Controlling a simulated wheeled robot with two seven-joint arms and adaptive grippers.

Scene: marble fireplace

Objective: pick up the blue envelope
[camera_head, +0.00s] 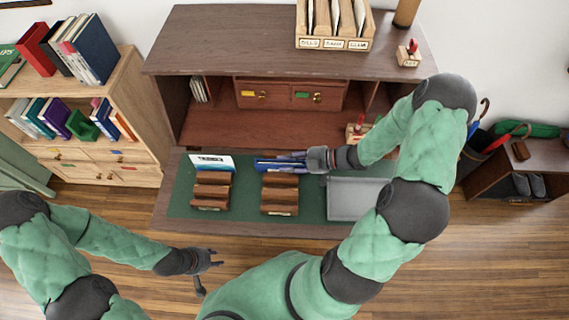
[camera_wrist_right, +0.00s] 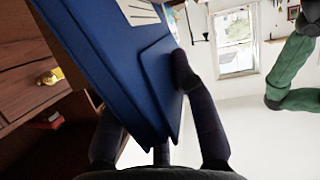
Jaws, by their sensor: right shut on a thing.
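The blue envelope (camera_head: 268,164) shows edge-on in the head view, just behind the top of the right-hand wooden letter rack (camera_head: 280,194). My right gripper (camera_head: 308,160) reaches it from the right and is shut on it. In the right wrist view the blue envelope (camera_wrist_right: 128,75) fills the middle, with a pale label at its top and one finger of my right gripper (camera_wrist_right: 150,110) on its right side; the other finger is mostly hidden. I cannot tell whether the envelope is clear of the rack. My left gripper (camera_head: 206,270) is open and empty, in front of the desk.
Another wooden rack (camera_head: 211,192) on the green mat holds a white and blue item (camera_head: 212,162). A grey tray (camera_head: 358,199) lies on the right under my right arm. The desk's upper shelf (camera_head: 240,50) overhangs behind, carrying a labelled wooden sorter (camera_head: 333,43).

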